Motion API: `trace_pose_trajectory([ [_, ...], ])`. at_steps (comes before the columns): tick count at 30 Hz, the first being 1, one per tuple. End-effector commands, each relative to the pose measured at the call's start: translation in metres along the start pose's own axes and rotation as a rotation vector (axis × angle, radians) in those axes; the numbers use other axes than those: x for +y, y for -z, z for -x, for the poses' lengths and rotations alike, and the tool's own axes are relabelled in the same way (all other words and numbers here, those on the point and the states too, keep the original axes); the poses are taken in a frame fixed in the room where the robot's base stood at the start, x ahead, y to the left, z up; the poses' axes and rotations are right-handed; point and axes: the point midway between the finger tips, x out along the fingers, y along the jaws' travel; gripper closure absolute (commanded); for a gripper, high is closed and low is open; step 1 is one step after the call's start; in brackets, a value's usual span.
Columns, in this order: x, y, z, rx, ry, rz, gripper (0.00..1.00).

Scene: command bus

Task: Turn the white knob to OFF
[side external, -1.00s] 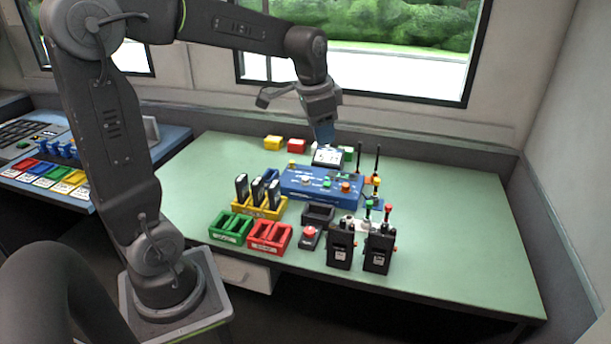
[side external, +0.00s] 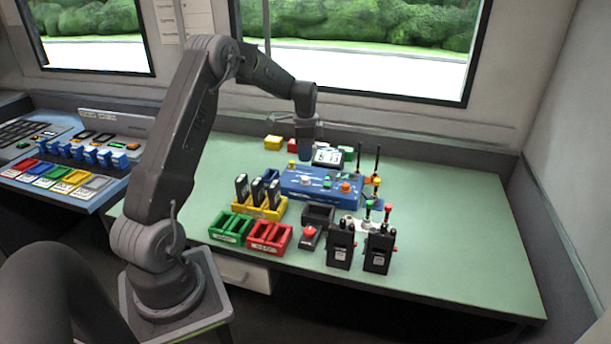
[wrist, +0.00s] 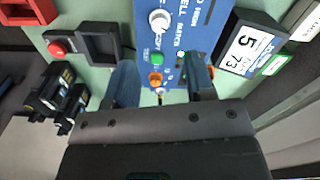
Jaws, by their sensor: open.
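The white knob (wrist: 160,20) sits on the blue panel (wrist: 204,18) near the top of the wrist view, with small lettering around it that I cannot read surely. A thin mark shows on the knob, but its exact setting is unclear. In the side view the knob (side external: 306,180) is on the left half of the blue panel (side external: 330,196). My gripper (wrist: 161,68) is open and empty, its two blue fingers apart above the panel's button end. In the side view my gripper (side external: 305,153) is above and behind the knob, not touching it.
A green button (wrist: 157,58) and an orange button (wrist: 155,78) lie between my fingers in the wrist view. A display (wrist: 248,44) stands beside the panel. Black radios (side external: 378,250), a red button box (side external: 309,236) and yellow, green and red racks stand in front.

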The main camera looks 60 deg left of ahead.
Motion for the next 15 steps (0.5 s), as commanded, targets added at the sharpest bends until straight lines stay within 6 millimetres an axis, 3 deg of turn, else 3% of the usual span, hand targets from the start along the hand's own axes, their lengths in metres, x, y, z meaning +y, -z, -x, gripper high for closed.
trace_pose_trajectory([
  [7, 0.001, 0.000, -0.052, -0.001, -0.003, 0.000, 0.50],
  [15, 0.001, 0.000, -0.084, 0.000, -0.001, 0.000, 0.50],
])
